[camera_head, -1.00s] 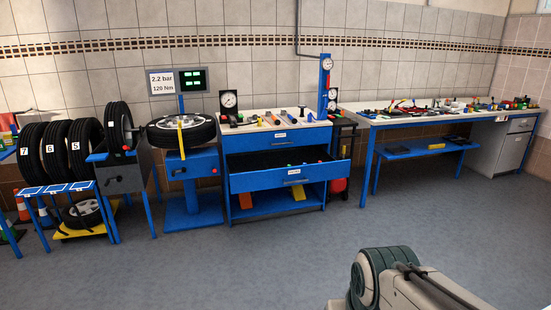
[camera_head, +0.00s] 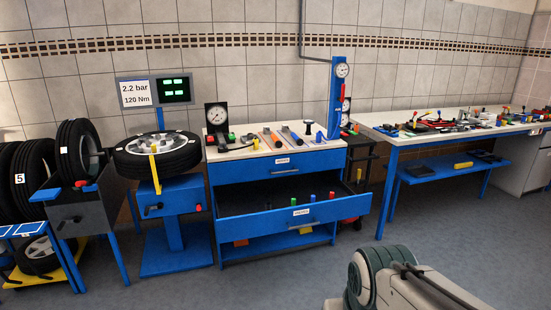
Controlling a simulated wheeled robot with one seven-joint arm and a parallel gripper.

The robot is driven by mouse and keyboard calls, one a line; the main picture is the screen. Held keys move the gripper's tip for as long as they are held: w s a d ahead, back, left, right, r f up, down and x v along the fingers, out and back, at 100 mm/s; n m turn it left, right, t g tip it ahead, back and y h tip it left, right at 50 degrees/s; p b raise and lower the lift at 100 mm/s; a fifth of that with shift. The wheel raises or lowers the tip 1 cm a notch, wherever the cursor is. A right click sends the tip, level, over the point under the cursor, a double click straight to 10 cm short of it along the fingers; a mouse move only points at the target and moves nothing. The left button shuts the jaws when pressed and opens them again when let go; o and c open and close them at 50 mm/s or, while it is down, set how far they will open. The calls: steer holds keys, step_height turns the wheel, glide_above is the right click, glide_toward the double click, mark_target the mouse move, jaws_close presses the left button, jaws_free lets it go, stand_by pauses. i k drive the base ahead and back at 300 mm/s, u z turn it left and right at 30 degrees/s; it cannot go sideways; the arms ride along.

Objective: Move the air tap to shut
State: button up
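A blue post (camera_head: 336,105) stands at the back right corner of the drawer cabinet, with a round white gauge (camera_head: 342,71) near its top. A small red upright part (camera_head: 342,88) just below the gauge looks like the air tap's handle; it is too small to tell its setting. A grey pipe runs down the wall to the post's top. Part of my own arm shows at the bottom right, well short of the cabinet. My gripper is outside the picture.
The blue cabinet (camera_head: 284,168) has its middle drawer (camera_head: 296,215) pulled out towards me. Left of it are a wheel stand with a tyre (camera_head: 158,154) and a tyre rack. A long workbench (camera_head: 392,160) stands to the right. The grey floor (camera_head: 270,285) in front is clear.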

mark_target(341, 99)
steer(key=i, duration=1.35)
steer(key=z, duration=0.95)
steer(key=i, duration=1.25)
steer(key=z, duration=0.3)
steer(key=i, duration=1.7)
steer(key=u, duration=0.35)
